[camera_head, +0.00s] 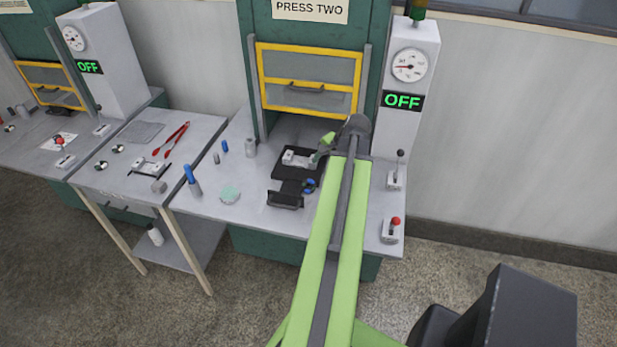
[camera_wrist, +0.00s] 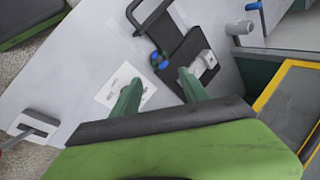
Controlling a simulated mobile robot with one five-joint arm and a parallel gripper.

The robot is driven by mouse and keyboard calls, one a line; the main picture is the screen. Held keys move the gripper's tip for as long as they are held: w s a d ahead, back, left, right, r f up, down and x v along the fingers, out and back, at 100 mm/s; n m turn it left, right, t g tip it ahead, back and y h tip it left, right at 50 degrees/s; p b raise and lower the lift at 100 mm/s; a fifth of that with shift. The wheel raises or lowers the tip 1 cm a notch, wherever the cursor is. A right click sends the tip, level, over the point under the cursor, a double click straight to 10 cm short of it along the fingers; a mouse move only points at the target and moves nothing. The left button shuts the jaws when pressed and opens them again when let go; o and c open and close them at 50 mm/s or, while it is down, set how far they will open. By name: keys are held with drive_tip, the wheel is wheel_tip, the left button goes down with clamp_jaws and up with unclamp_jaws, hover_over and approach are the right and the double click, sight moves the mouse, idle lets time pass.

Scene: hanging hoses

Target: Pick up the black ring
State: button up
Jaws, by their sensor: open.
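I cannot clearly pick out a separate black ring in either view. My gripper (camera_wrist: 158,84) is open in the wrist view, its two green fingers spread above the bench with nothing seen between the tips. Just beyond the tips lies a small dark item with blue parts (camera_wrist: 160,60), which also shows in the head view (camera_head: 309,185). Beside it is a black plate (camera_wrist: 182,45) with a white block (camera_wrist: 207,59) on it. In the head view my arm hides part of the bench, and my gripper (camera_head: 322,150) is partly seen near the plate.
The press bench (camera_head: 255,170) also holds a teal disc (camera_head: 230,194), a blue-handled item (camera_head: 191,176) and small cylinders. A yellow-framed press guard (camera_head: 308,108) stands behind. Levers (camera_head: 392,229) stand at right. A side table with red tongs (camera_head: 171,139) is at left.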

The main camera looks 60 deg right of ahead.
drive_tip(key=s+d, duration=0.1)
drive_tip(key=b, duration=1.1)
hover_over(311, 184)
drive_tip(key=s+a, duration=0.1)
drive_tip(key=s, duration=0.2)
wheel_tip(311, 184, down, 11)
drive_tip(key=shift+a+r, duration=0.15)
drive_tip(key=shift+r, duration=0.05)
drive_tip(key=shift+w+f, duration=0.1)
drive_tip(key=b+x, duration=0.4)
drive_tip(key=x, duration=0.1)
drive_tip(key=shift+w+b, duration=0.15)
drive_tip(key=shift+b, duration=0.25)
drive_tip(key=c, duration=1)
